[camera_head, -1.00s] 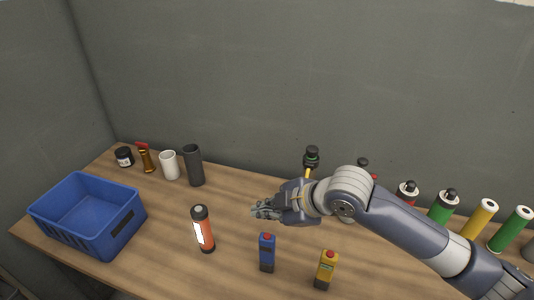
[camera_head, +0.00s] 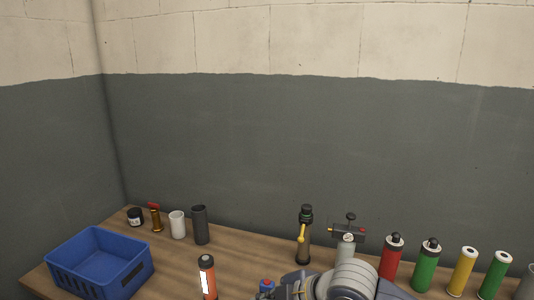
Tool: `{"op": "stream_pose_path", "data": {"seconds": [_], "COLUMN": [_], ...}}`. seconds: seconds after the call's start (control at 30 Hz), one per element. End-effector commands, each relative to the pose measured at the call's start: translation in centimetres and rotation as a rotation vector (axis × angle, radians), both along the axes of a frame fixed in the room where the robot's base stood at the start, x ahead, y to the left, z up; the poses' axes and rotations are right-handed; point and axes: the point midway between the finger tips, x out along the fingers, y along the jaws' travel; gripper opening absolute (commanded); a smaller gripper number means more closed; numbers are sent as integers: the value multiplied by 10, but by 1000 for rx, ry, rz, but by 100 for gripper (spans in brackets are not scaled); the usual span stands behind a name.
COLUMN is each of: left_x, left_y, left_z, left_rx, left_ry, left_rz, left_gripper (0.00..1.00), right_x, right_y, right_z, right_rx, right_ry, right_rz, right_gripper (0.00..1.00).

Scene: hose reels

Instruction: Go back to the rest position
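My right arm comes in from the lower right. Its gripper (camera_head: 289,291) shows only in part at the bottom edge, over the wooden table (camera_head: 238,250), and I cannot tell whether it is open or shut. A blue-bodied device with a red top (camera_head: 266,286) shows just left of it, mostly cut off by the frame. My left gripper is not in view.
A blue crate (camera_head: 82,289) stands at the left. An orange-black cylinder (camera_head: 208,278) is nearer the middle. A dark bottle with a yellow part (camera_head: 304,236), a red cylinder (camera_head: 391,259) and a green cylinder (camera_head: 426,268) line the back. Grey wall (camera_head: 300,140) stands behind.

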Motion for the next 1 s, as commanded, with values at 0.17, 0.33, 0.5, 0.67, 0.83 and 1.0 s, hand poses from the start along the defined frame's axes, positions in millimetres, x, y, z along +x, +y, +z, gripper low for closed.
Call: {"op": "stream_pose_path", "data": {"seconds": [0.17,0.33,0.5,0.67,0.83,1.0], "left_x": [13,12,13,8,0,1], "left_y": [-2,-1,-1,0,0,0], "left_z": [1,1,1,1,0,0], "left_rx": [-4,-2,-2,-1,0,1], "left_ry": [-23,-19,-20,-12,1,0], "left_rz": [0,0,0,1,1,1], "left_gripper": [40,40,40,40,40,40], "right_x": [-10,-21,-35,-52,-77,-108], "right_y": [4,7,7,3,-17,-55], "right_z": [-10,-20,-33,-49,-77,-111], "right_rx": [26,52,89,137,197,231], "right_ry": [28,58,100,161,264,378], "right_rz": [-25,-61,-119,-214,-403,-649], "right_gripper": [0,0,0,0,0,0]}}
